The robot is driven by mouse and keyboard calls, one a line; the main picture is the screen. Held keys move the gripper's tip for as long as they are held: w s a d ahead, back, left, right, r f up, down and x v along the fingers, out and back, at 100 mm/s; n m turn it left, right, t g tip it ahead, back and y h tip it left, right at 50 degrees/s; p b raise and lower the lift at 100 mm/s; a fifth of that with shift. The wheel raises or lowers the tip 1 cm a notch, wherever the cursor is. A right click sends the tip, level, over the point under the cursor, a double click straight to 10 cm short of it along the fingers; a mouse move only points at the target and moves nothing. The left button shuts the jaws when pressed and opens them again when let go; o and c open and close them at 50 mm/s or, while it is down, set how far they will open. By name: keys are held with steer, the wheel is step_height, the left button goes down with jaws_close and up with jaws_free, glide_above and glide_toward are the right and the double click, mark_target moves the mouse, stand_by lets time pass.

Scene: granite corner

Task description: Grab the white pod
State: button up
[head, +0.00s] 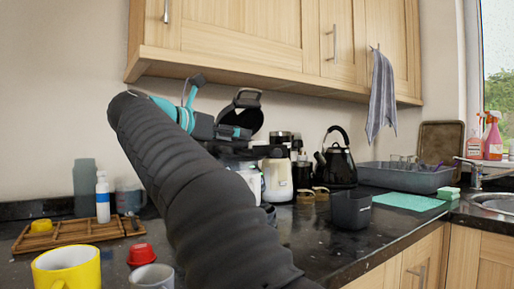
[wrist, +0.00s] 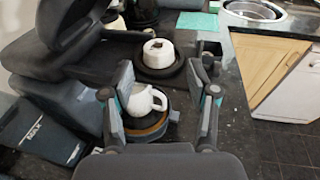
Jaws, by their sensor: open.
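Beyond and between the fingers, lower down, a white jug with a handle (wrist: 142,101) stands on a round dark base. In the head view my dark arm rises across the middle and hides part of the counter and the appliances behind it. A red pod-like cup (head: 142,254) sits on the counter at lower left, and a small yellow one (head: 41,225) lies on the wooden tray (head: 70,236).
A yellow mug (head: 66,268) and a grey cup (head: 152,277) stand in front. A black kettle (head: 338,163), dark square container (head: 351,209) and dish rack (head: 408,177) are at right. Wall cupboards hang above.

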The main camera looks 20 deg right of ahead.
steer(key=shift+f+x, duration=0.2)
steer(key=shift+x, duration=3.5)
steer(key=shift+w+a, duration=0.15)
steer(key=c, duration=0.7)
